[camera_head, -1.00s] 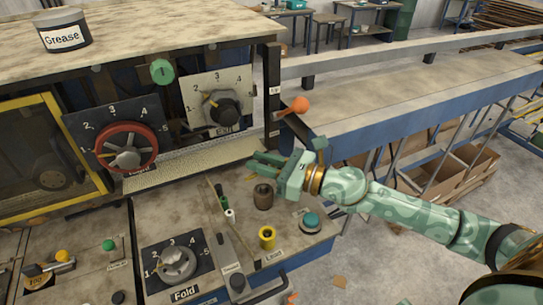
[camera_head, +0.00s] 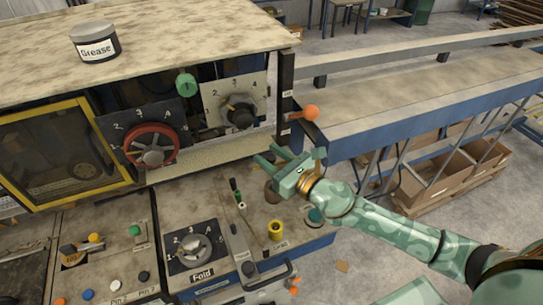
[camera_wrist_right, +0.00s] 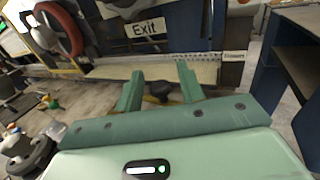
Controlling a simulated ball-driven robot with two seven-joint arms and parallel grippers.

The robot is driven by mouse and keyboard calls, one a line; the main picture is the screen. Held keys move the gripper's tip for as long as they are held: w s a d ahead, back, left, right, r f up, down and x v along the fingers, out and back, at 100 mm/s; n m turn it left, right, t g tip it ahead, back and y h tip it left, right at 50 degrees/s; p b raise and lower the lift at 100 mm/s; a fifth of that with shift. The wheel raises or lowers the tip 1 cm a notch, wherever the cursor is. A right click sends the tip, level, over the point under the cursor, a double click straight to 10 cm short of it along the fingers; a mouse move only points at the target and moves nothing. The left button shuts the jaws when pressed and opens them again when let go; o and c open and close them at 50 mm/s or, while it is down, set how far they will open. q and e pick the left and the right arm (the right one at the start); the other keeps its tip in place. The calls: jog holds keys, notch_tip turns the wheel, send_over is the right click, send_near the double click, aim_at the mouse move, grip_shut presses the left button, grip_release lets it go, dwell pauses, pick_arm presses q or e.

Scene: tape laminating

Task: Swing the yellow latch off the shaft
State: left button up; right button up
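My right gripper (camera_head: 268,155) reaches in from the right over the machine's lower deck, its two fingers apart and empty. In the right wrist view the open fingers (camera_wrist_right: 160,70) stand on either side of a dark rounded knob or shaft top (camera_wrist_right: 163,91). A small yellow piece, likely the latch (camera_wrist_right: 151,99), shows beside it, partly hidden by the gripper body. Contact cannot be told. In the head view a brown cylinder (camera_head: 271,191) stands just under the gripper, partly covered by it; the yellow piece is not clear there. My left gripper is not in view.
An orange ball-ended lever (camera_head: 309,112) sits behind the gripper. On the deck are a yellow cylinder (camera_head: 276,230), a teal button (camera_head: 316,215) and the Fold dial (camera_head: 194,248). The dial panel (camera_head: 238,106) stands behind. Free space lies right of the deck.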

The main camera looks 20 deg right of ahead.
jog(key=b+v, duration=0.2)
jog(key=v, duration=0.3)
jog(key=b+v, duration=0.2)
jog(key=v, duration=0.3)
jog(key=b+v, duration=0.2)
jog(key=v, duration=0.3)
jog(key=shift+s+f, duration=0.1)
jog(key=shift+f, duration=0.15)
jog(key=shift+s+d+r+b, duration=0.15)
jog(key=shift+s+r+b, duration=0.05)
jog(key=shift+s+b, duration=0.3)
